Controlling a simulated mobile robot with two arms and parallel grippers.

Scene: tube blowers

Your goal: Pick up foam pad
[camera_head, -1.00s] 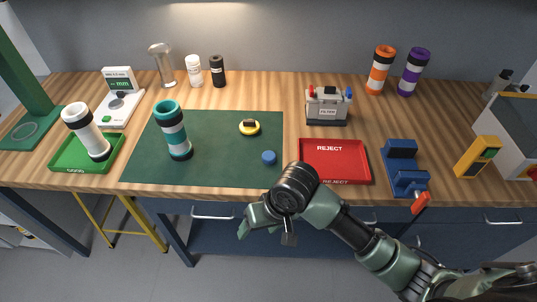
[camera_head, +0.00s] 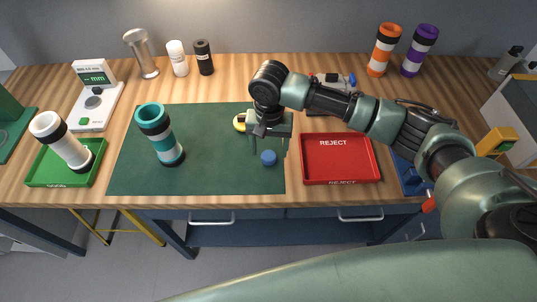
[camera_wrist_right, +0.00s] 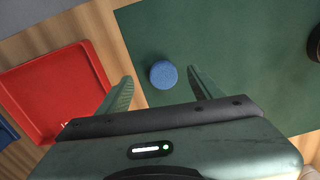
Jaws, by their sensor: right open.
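The foam pad appears to be the small blue round disc (camera_head: 268,158) lying on the green mat (camera_head: 215,180) near its right front corner. In the right wrist view the blue disc (camera_wrist_right: 163,74) lies between the two fingertips, with a gap on each side. My right gripper (camera_head: 268,146) is open and empty, pointing down over the mat at the disc. The fingers do not appear to touch it. My left gripper is not in view.
A red REJECT tray (camera_head: 341,172) stands just right of the mat. A yellow-and-black item (camera_head: 239,122) lies behind the gripper, partly hidden. A teal-banded tube (camera_head: 161,136) stands on the mat's left part. A green tray (camera_head: 88,178) holds a white tube (camera_head: 62,141).

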